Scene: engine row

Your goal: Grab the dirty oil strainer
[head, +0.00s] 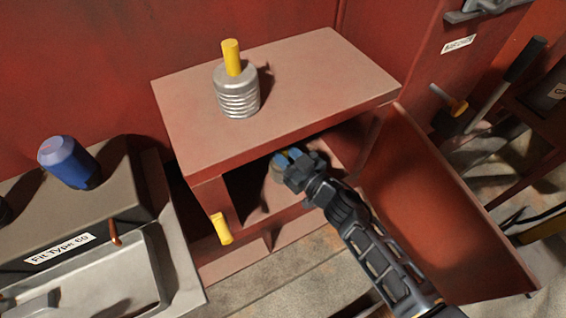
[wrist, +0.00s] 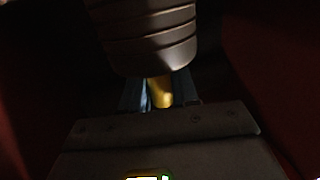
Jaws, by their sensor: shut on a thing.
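A dull brownish, ribbed oil strainer (wrist: 148,38) fills the top of the dark wrist view. Its yellow handle (wrist: 162,92) points toward my gripper. In the head view my gripper (head: 286,160) reaches into the open red cabinet, and its blue fingertips are at the opening. In the wrist view my gripper (wrist: 160,95) is shut on the yellow handle, one finger on each side. In the head view the strainer is mostly hidden behind my gripper and in shadow.
A cleaner silver strainer (head: 238,92) with a yellow handle stands on the red cabinet (head: 320,80). The cabinet's door (head: 445,215) hangs open to the right. A blue cylinder (head: 68,163) stands on a grey box labelled "Fit Type 69" (head: 60,249) at left.

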